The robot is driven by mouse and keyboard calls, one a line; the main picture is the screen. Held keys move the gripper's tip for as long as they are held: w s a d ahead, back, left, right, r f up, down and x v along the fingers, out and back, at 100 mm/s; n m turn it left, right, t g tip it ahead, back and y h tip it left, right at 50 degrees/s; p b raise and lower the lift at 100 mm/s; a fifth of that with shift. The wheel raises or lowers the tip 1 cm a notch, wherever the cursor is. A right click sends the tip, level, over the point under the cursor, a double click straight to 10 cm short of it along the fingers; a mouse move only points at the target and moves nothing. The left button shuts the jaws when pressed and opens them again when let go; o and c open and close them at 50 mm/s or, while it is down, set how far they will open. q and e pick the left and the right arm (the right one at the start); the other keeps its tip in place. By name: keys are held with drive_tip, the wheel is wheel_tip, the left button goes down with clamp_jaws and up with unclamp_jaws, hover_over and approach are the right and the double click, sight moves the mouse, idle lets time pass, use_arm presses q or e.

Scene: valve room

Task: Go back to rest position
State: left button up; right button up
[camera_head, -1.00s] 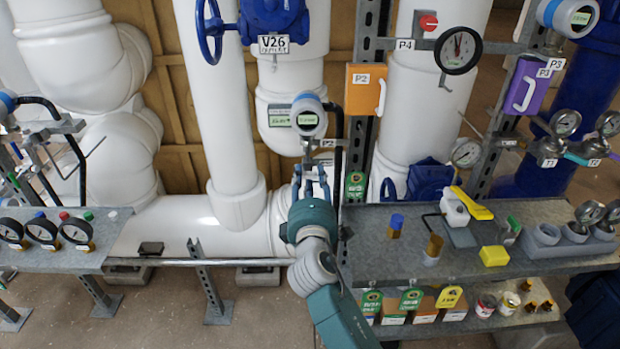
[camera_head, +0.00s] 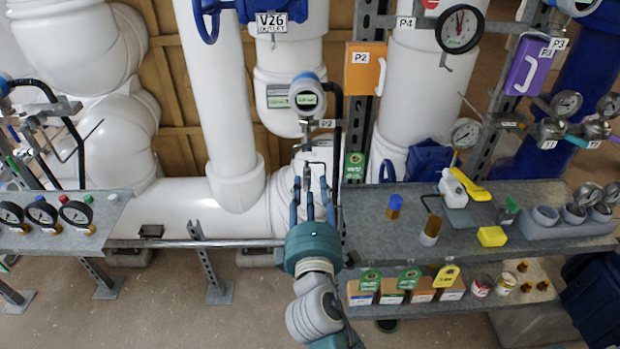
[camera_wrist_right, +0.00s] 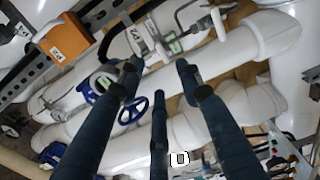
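My right gripper (camera_head: 312,192) is in the middle of the head view, on a teal wrist with several blue fingers pointing up and away. In the right wrist view its dark blue fingers (camera_wrist_right: 158,78) are spread apart with nothing between them, so it is open and empty. It is in front of the white pipes and below a round gauge with a green display (camera_head: 307,97), apart from that gauge in the picture. My left gripper is in neither view.
A grey shelf (camera_head: 385,235) with tools and small parts stands right of my right arm. A grey ledge (camera_head: 95,235) with several dial gauges is at left. The orange box P2 (camera_head: 365,80) hangs above. Bare floor (camera_head: 180,310) shows at lower left.

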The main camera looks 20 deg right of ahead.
drive_tip(key=shift+s+a, duration=0.1)
drive_tip(key=shift+s, duration=0.15)
drive_tip(key=s+a+f+g+y, duration=0.1)
drive_tip(key=a+f+g+y, duration=0.1)
drive_tip(key=f, duration=1)
drive_tip(key=a+f+g+y, duration=0.2)
drive_tip(key=a+f, duration=0.1)
drive_tip(key=f, duration=0.9)
drive_tip(key=s+f+m+g+y, duration=0.15)
drive_tip(key=s+f+g, duration=0.45)
drive_tip(key=f, duration=1.1)
drive_tip(key=s+d+f+m+g, duration=0.1)
drive_tip(key=s+d+f+m, duration=0.15)
drive_tip(key=s+f, duration=0.7)
drive_tip(key=s+d+f+m+g, duration=0.1)
drive_tip(key=s+d+f+m, duration=0.15)
drive_tip(key=s+f, duration=0.7)
drive_tip(key=s+d+f+m+g, duration=0.1)
drive_tip(key=s+d+f+m, duration=0.1)
drive_tip(key=s, duration=0.5)
drive_tip(key=s+d+f+m+g, duration=0.1)
drive_tip(key=s+d+f+g, duration=0.1)
drive_tip(key=s, duration=0.5)
drive_tip(key=s+d+f+m+g, duration=0.1)
drive_tip(key=s+d+f+m, duration=0.1)
drive_tip(key=s, duration=0.6)
drive_tip(key=shift+d+f+m, duration=0.15)
drive_tip(key=shift+d+m, duration=0.15)
drive_tip(key=shift+m, duration=0.05)
